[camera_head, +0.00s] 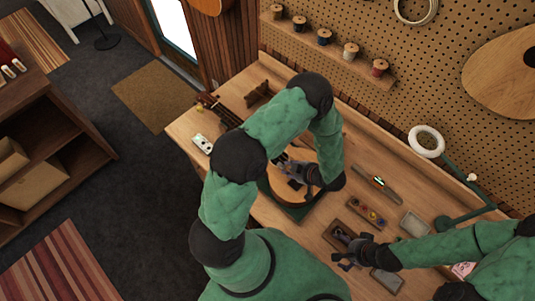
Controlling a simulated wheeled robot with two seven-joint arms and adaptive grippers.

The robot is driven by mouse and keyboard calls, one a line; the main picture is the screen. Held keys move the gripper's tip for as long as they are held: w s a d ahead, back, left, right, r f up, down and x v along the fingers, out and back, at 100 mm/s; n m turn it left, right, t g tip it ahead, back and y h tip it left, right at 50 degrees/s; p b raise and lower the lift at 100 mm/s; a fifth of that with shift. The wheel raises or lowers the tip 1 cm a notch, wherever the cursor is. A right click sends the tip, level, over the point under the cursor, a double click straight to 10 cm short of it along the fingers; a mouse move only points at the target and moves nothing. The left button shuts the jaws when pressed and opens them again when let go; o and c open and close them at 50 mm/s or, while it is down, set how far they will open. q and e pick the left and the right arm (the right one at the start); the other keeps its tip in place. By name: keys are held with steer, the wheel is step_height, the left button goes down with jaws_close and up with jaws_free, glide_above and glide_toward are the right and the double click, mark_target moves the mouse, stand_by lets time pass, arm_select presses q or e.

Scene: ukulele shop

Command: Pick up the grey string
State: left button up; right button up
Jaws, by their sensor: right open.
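I cannot make out a grey string for certain at this size. Several thread spools (324,37) stand on the pegboard ledge, in differing colours. A ukulele (276,186) lies on a green mat on the workbench, its neck toward the back left; my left arm hides much of it. My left gripper (287,170) is over the ukulele body; I cannot tell whether its fingers are apart or hold anything. My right gripper (343,259) is open, low over the front of the bench beside a small dark tray (337,232).
The workbench (257,83) carries a box of coloured round pieces (368,212), a grey tray (414,224), a level-like tool (379,182) and a green lamp with a white ring (427,141). A white device (202,144) lies at the left edge. A shelf (62,119) stands far left.

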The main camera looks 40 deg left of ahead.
arm_select(q)
steer(key=shift+x, duration=1.1)
steer(key=shift+w, duration=0.1)
steer(key=shift+d, duration=0.1)
steer(key=c, duration=0.5)
steer(key=shift+r, duration=0.15)
